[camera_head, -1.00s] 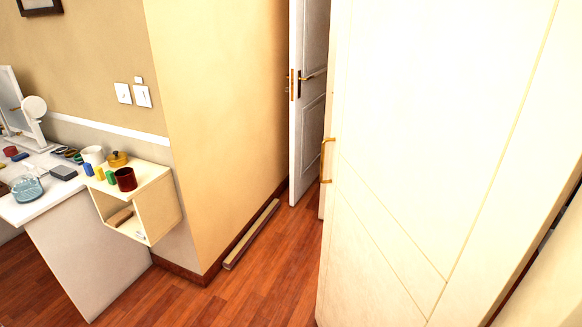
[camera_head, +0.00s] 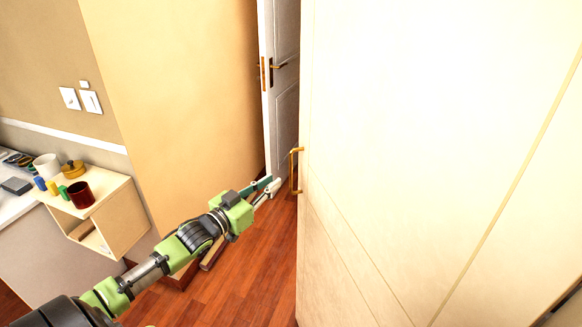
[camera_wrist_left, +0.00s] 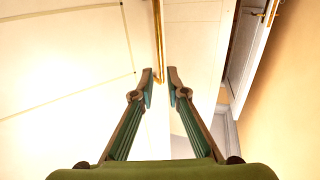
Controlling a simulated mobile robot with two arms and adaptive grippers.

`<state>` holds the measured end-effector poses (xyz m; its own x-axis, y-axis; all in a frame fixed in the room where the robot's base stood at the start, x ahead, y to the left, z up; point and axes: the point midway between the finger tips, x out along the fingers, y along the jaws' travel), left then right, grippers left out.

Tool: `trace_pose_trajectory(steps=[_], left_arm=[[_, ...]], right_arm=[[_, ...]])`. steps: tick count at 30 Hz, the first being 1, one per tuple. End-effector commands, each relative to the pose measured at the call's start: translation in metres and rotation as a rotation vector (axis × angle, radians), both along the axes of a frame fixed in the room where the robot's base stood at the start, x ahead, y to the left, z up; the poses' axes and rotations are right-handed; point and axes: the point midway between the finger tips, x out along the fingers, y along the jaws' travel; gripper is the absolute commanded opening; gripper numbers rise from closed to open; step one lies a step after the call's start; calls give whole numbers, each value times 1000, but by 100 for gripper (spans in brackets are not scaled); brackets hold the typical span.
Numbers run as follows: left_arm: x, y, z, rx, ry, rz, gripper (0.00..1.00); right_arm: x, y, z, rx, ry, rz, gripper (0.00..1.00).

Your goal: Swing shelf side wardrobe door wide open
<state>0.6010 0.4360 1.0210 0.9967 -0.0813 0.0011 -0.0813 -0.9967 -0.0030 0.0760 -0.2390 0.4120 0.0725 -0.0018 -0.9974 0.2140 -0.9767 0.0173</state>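The cream wardrobe door (camera_head: 400,150) fills the right of the head view, with a brass handle (camera_head: 295,171) on its left edge. In the left wrist view the handle (camera_wrist_left: 158,45) is a vertical brass bar just beyond the fingertips, roughly between them. My left gripper (camera_head: 267,189) is a little left of and below the handle in the head view. Its two fingers (camera_wrist_left: 160,90) are apart, with nothing held between them. I cannot tell if a finger touches the handle. My right gripper is not in view.
A beige wall (camera_head: 180,90) is at left. A small shelf box (camera_head: 110,215) with a dark red cup (camera_head: 81,195) stands out from it.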

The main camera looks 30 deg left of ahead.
Motion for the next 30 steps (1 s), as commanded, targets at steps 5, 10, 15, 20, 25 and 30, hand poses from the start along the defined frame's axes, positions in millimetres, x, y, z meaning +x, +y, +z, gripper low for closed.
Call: trace_pose_trajectory(steps=[5,10,15,20,25,30], left_arm=[[30,-2,2,1,-2,1,14],[56,-4,2,1,-2,2,14],[78,-6,1,1,-1,1,14],[92,-7,0,1,0,1,14],[97,-8,0,1,1,0,14],[98,-8,-1,1,1,0,14]], right_arm=[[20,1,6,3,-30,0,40],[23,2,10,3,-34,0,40],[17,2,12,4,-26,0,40],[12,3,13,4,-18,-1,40],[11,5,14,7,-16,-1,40],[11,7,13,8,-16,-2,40]])
